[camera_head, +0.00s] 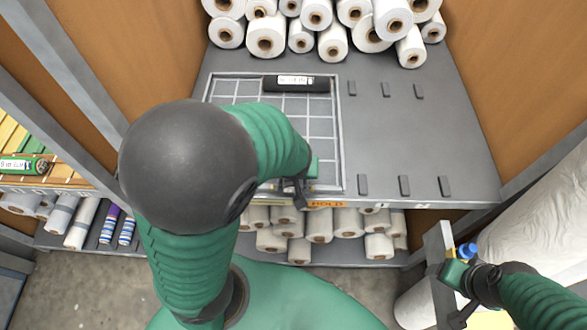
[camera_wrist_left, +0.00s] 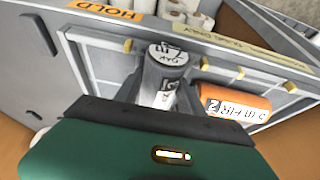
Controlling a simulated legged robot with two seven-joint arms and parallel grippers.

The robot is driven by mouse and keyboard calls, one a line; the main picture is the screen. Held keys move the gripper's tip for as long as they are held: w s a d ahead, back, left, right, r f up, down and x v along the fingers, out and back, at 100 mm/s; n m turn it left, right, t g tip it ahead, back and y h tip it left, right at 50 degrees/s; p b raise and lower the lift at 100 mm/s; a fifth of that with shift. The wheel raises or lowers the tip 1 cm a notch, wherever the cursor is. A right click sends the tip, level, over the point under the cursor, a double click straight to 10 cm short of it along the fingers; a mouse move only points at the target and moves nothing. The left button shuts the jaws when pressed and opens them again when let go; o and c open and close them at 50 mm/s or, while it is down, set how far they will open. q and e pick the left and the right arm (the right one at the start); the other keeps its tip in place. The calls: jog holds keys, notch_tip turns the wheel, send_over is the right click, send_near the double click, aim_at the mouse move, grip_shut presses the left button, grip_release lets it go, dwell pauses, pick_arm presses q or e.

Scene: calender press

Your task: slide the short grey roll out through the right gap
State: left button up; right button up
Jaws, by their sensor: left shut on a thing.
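The short grey roll (camera_wrist_left: 168,57) shows in the left wrist view, with dark lettering on its pale round end. My left gripper (camera_wrist_left: 165,98) is shut on it, and its dark fingers and green body hide part of the roll. In the head view my left gripper (camera_head: 297,187) is at the front edge of the white grid frame (camera_head: 341,130), and I cannot make out the grey roll there. My right gripper (camera_head: 458,292) is at the lower right, away from the shelf; its fingers are too unclear to judge. I cannot tell which opening is the right gap.
An orange roll (camera_wrist_left: 237,103) lies beside the grey roll. A black roll (camera_head: 297,84) with a white label lies at the grid's back. Several small grey blocks (camera_head: 404,185) stand right of the grid. White rolls (camera_head: 333,42) are piled behind. A HOLD label (camera_head: 327,204) marks the front edge.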

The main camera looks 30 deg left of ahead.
pick_arm(q)
jog(key=shift+s+d, duration=0.4)
jog(key=shift+s, duration=0.1)
jog(key=shift+s+d, duration=0.1)
jog(key=shift+s, duration=0.3)
jog(key=o, duration=1.5)
